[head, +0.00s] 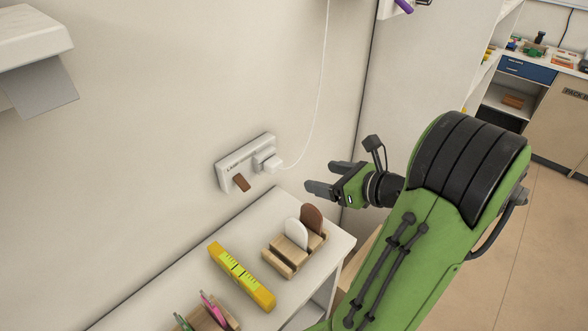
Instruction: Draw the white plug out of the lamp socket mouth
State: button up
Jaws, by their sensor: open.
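The white plug (272,165) sits in the right part of the white socket strip (222,174) on the wall, and a thin white cord runs from it up the wall. A brown piece (241,183) sticks out of the left part of the strip, beside small lettering that seems to read "LAMP". My gripper (318,177) is open and empty, to the right of the plug and apart from it, with its fingers pointing left. The socket mouth behind the plug is hidden.
Below the strip, a white shelf top (190,268) holds a wooden rack (280,262) with a white and a brown rounded piece, a yellow level (242,276) and a wooden pen holder (215,318). A grey-white dispenser (35,40) hangs at upper left. The wall around the plug is clear.

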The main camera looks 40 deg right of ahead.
aim_at(278, 168)
jog(key=b+x, duration=0.1)
jog(key=x, duration=1.4)
jog(key=shift+w+a+f+b, duration=0.1)
jog(key=shift+f+b, duration=0.05)
jog(key=shift+b, duration=0.2)
jog(key=c, duration=1.1)
jog(key=shift+c, duration=0.3)
jog(key=shift+s, duration=0.75)
jog(key=shift+s+d, duration=0.15)
jog(key=shift+s, duration=0.5)
jog(key=shift+s+d, duration=0.15)
jog(key=shift+s, duration=0.5)
